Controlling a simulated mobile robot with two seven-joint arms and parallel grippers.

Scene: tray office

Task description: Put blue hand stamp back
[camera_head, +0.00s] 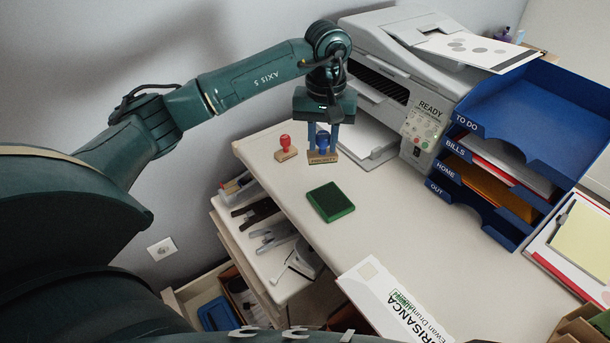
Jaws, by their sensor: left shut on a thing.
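The blue hand stamp (322,143) has a blue knob handle on a wooden base. It is upright at the back left of the desk, in front of the printer. My left gripper (322,138) points down from above and is shut on the blue hand stamp, its fingers on either side of the handle. I cannot tell whether the base touches the desk. A red hand stamp (285,148) stands just to its left. A green ink pad (330,201) lies on the desk nearer to me. My right gripper is not in view.
A white printer (398,80) stands behind and right of the stamp. Blue stacked trays (480,163) with papers stand at the right. The desk's middle (410,215) is clear. A lower shelf at left holds staplers (270,235).

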